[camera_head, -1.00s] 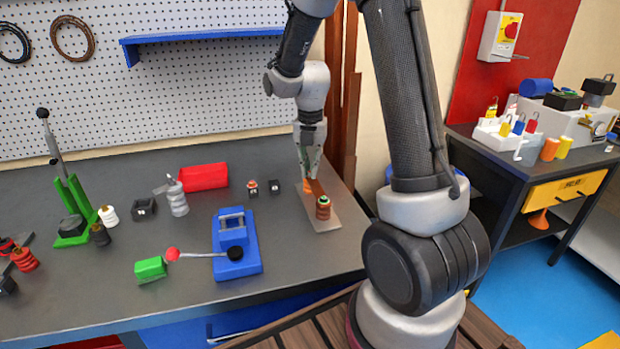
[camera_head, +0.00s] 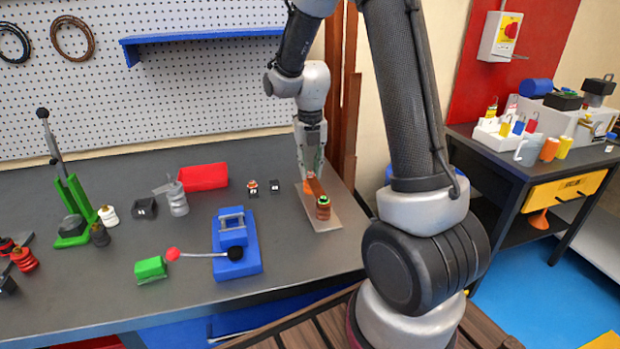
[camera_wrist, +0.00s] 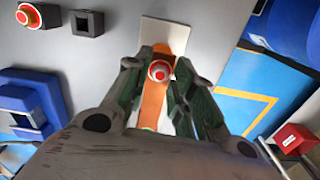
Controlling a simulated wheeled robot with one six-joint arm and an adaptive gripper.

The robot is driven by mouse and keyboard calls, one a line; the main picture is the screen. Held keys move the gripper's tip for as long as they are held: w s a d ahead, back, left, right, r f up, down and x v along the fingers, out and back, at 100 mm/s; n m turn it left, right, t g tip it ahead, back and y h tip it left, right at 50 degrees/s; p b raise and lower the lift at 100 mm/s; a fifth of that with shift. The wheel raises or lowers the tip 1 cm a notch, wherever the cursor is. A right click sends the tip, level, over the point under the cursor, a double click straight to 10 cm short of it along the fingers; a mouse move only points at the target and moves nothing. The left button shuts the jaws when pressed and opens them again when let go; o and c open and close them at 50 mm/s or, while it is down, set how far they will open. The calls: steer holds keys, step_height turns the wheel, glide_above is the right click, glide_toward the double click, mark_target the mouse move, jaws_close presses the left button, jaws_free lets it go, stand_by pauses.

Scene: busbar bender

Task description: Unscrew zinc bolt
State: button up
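An orange-brown busbar (camera_head: 316,187) runs above a grey plate (camera_head: 331,223) on the bench. A brown ribbed post with a green top (camera_head: 323,207) stands at its near end. In the wrist view a bolt head with a pale centre and red ring (camera_wrist: 159,71) sits on the orange bar (camera_wrist: 153,103); I cannot tell its metal. My gripper (camera_head: 311,172) points down at the bar's far end. In the wrist view its green-grey fingers (camera_wrist: 162,76) stand apart on either side of the bolt. Contact with it cannot be made out. The lower bar is partly hidden by my gripper.
A black block (camera_head: 274,187), a small ringed part (camera_head: 252,188) and a red tray (camera_head: 204,177) lie further left. The bench between plate and bender is clear.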

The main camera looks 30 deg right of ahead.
steer(key=m, duration=0.5)
steer(key=m, duration=0.5)
steer(key=shift+m, duration=0.4)
steer(key=shift+m, duration=0.5)
steer(key=m, duration=0.4)
steer(key=shift+m, duration=0.4)
steer(key=shift+m, duration=0.3)
steer(key=m, duration=0.5)
